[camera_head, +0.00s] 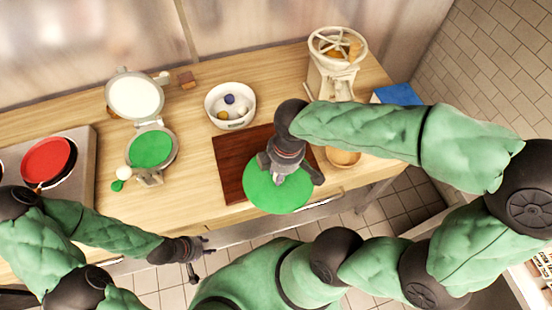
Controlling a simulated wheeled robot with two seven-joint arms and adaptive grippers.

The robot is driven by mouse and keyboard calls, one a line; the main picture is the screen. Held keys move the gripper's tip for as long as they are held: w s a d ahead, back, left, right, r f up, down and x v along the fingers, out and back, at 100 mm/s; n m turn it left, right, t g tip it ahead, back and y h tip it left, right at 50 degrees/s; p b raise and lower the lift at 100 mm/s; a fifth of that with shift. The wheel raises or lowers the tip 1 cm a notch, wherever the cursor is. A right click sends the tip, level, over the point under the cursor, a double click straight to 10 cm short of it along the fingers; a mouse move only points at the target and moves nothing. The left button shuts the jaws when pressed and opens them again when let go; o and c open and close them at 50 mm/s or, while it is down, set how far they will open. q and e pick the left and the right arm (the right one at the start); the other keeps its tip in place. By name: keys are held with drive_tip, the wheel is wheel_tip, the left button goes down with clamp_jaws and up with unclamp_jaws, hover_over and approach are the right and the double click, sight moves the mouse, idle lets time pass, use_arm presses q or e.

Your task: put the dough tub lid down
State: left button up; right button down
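The dough tub lid, a flat green disc (272,197), is under my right gripper (280,178), at the front part of a dark brown board (232,160). My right gripper points down at the disc's middle and appears shut on it; the grip point is mostly hidden by the gripper itself. The disc covers part of the board and reaches past the board's front edge. I cannot tell how high it is above the board. My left gripper (205,258) is open and empty, in front of the counter's front edge. I cannot make out a dough tub.
On the wooden counter (200,140) stand a white bowl (213,108) with small items, an opened round press (150,148) with a green plate, and a cream machine (335,75). A small bowl (342,158) is right of the board. A red pan (46,160) is at left.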

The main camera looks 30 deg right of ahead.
drive_tip(key=w+d+f, duration=0.1)
drive_tip(key=w, duration=0.1)
drive_tip(key=w+d+f+b, duration=0.1)
drive_tip(key=w, duration=0.2)
drive_tip(key=w+d+f, duration=0.1)
drive_tip(key=w+f, duration=0.1)
drive_tip(key=w, duration=0.1)
drive_tip(key=shift+d+f, duration=0.1)
drive_tip(key=shift+d, duration=0.2)
drive_tip(key=w+f, duration=0.1)
drive_tip(key=w+d+f+b, duration=0.1)
drive_tip(key=f, duration=0.1)
drive_tip(key=w+f, duration=0.1)
drive_tip(key=shift+w+d+f+b, duration=0.25)
drive_tip(key=shift+d+f+b, duration=0.05)
drive_tip(key=shift+b, duration=0.05)
drive_tip(key=shift+w+d+f+b, duration=0.1)
drive_tip(key=shift+w+f+b, duration=0.15)
drive_tip(key=shift+f, duration=0.75)
drive_tip(key=shift+w+d+f+b, duration=0.1)
drive_tip(key=shift+f+b, duration=0.1)
drive_tip(key=shift+f, duration=0.75)
drive_tip(key=shift+f, duration=0.15)
drive_tip(key=c, duration=1)
unclamp_jaws()
drive_tip(key=shift+c, duration=0.2)
